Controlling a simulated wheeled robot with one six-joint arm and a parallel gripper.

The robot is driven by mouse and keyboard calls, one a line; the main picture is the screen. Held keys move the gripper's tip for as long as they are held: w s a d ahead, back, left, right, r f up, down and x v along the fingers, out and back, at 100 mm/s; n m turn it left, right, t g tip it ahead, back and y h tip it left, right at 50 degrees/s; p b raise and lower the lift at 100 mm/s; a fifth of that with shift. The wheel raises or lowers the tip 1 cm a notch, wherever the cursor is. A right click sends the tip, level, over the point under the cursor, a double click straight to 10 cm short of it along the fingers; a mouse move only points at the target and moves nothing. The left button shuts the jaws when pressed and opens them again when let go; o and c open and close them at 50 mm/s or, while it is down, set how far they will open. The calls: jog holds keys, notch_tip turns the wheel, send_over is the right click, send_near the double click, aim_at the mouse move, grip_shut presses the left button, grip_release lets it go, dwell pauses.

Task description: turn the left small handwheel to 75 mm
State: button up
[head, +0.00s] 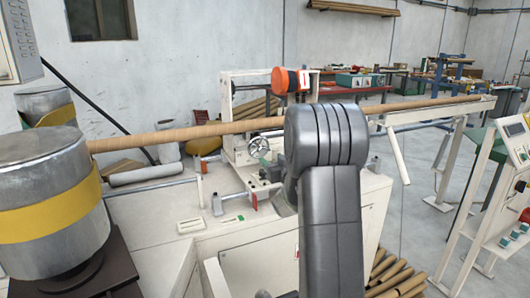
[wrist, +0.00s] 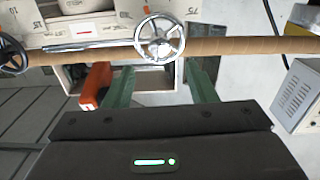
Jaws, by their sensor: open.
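A silver spoked handwheel (wrist: 160,39) is near the top middle of the wrist view, with a silver shaft running left from it. A second handwheel (wrist: 12,55), with a dark rim, is cut by the left edge. A silver handwheel (head: 258,147) also shows on the machine in the head view, left of my arm. I cannot tell which of these is the task's left one. My gripper (wrist: 160,76) has its two green fingers apart and empty, below the middle handwheel in the picture. Scale readings are not legible enough to tell the setting.
A long brown cardboard tube (head: 190,131) crosses the machine, and passes behind the handwheels in the wrist view. A large metal drum (head: 45,205) stands at left and a control panel (head: 515,135) at right.

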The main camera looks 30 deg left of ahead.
aim_at(263, 151)
jog(key=x, duration=0.8)
jog(key=shift+p, duration=0.35)
jog(key=c, duration=1)
